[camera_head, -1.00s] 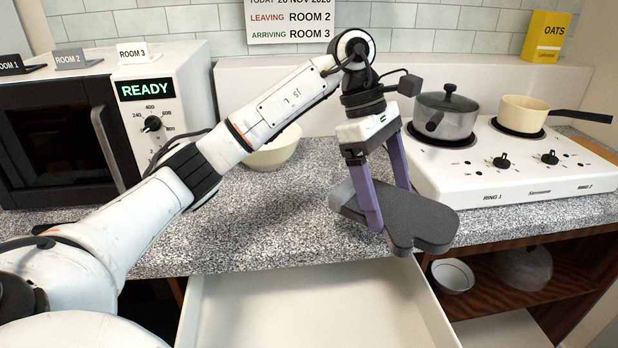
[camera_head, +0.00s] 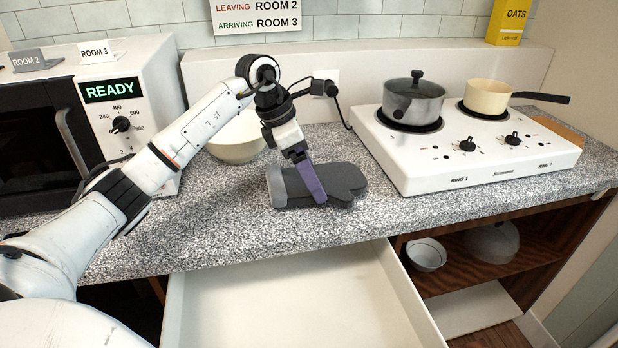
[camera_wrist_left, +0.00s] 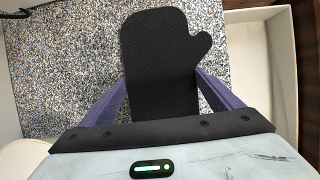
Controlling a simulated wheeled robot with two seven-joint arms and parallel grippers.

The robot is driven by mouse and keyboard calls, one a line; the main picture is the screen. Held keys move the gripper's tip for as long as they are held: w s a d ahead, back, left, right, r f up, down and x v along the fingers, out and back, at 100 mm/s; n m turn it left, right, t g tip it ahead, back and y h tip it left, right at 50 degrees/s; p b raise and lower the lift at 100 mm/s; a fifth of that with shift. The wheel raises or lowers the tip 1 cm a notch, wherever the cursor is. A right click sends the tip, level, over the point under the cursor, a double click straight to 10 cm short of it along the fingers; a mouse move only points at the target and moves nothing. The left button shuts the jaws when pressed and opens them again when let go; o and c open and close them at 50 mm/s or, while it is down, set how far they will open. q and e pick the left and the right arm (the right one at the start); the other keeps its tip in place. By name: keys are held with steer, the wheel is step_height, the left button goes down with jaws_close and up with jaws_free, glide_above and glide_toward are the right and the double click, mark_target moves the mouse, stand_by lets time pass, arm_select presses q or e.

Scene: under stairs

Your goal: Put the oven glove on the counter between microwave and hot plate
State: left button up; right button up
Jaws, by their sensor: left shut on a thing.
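The dark grey oven glove (camera_head: 345,179) is held flat by my left gripper (camera_head: 318,199) over the speckled counter (camera_head: 225,228), between the microwave and the hot plate. Whether it touches the counter cannot be told. In the left wrist view the glove (camera_wrist_left: 158,55) lies between the two purple fingers, thumb to the right, and the gripper (camera_wrist_left: 165,90) is shut on it. The microwave (camera_head: 125,95) with a READY display stands at the left. The white hot plate (camera_head: 480,150) stands at the right. My right gripper is not in view.
A cream bowl (camera_head: 237,148) stands behind my left arm, beside the microwave. A grey lidded pot (camera_head: 412,103) and a cream pan (camera_head: 487,98) sit on the hot plate. An open, empty white drawer (camera_head: 300,300) juts out below the counter. Counter in front of the glove is clear.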

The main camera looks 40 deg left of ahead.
arm_select(q)
steer(key=shift+f, duration=0.7)
steer(key=o, duration=1)
steer(key=shift+f, duration=0.1)
steer(key=v, duration=1.2)
